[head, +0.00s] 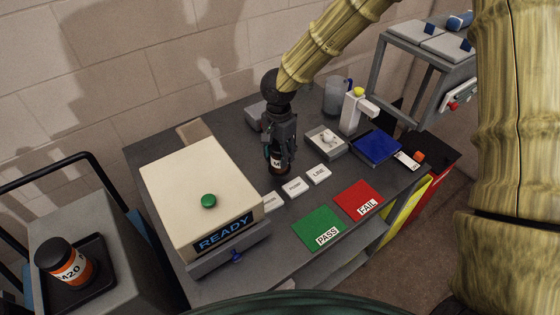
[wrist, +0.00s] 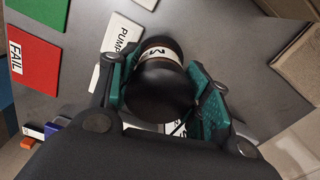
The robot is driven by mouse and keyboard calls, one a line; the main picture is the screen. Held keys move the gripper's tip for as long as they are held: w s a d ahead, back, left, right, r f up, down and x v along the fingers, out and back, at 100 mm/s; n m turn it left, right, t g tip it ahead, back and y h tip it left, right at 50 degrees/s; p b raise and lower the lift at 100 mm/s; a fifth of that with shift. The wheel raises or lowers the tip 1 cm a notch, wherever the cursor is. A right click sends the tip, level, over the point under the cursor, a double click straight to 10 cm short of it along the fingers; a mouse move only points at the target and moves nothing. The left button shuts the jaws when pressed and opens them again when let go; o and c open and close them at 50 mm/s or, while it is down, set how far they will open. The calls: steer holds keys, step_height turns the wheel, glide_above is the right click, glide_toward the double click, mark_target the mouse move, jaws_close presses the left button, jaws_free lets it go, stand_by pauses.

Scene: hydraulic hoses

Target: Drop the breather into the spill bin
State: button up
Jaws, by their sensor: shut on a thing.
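My gripper (head: 279,150) is over the dark bench, pointing down and shut on a black-capped cylinder, the breather (head: 278,163), with an orange and white label starting with M. In the wrist view the breather (wrist: 160,85) sits between both green-padded fingers (wrist: 160,90). I cannot tell whether its base touches the bench. A similar cylinder marked M20 (head: 65,262) stands on a black tray at the far left.
A cream box with a green button and READY display (head: 205,195) is left of my gripper. Green PASS (head: 318,228) and red FAIL (head: 358,200) mats lie at the front. White label plates (head: 294,187), a grey tray (head: 326,142) and a blue tray (head: 376,148) are close by.

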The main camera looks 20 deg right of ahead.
mark_target(279, 162)
steer(key=shift+f+p, duration=0.55)
steer(key=shift+f, duration=1.5)
steer(key=shift+f, duration=0.1)
steer(key=o, duration=1.2)
steer(key=shift+c, duration=0.2)
